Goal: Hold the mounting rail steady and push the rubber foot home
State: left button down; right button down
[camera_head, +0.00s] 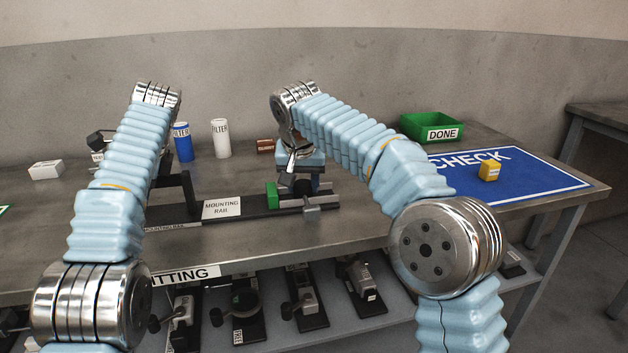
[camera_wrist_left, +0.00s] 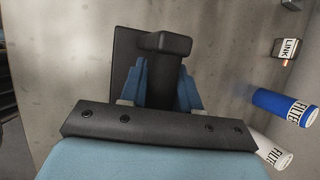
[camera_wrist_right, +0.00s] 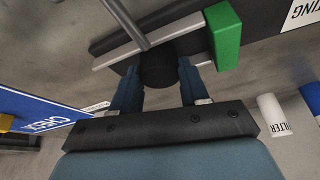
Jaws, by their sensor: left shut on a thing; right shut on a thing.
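The mounting rail (camera_head: 257,212) is a long dark bar lying on the bench, with a white label (camera_head: 222,208) on it. A black upright (camera_head: 187,190) stands at its left part. My left gripper (camera_wrist_left: 163,88) is shut on a black upright block (camera_wrist_left: 163,43); in the head view my left arm hides its jaws. My right gripper (camera_head: 302,180) is low over the rail's right end. In the right wrist view its fingers are shut on a round black piece, apparently the rubber foot (camera_wrist_right: 158,68), close against the rail. How far it is seated cannot be told.
A green block (camera_head: 272,195) and a grey metal bar (camera_head: 312,210) are at the rail's right end. Filters (camera_head: 183,142) stand behind. A blue CHECK mat (camera_head: 535,180) with a yellow block (camera_head: 489,171) and a green DONE bin (camera_head: 432,127) are to the right.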

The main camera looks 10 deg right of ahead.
jog(key=c, duration=0.5)
grip_release()
jog(key=shift+c, duration=0.2)
jog(key=v, duration=1.2)
jog(key=shift+c, duration=0.2)
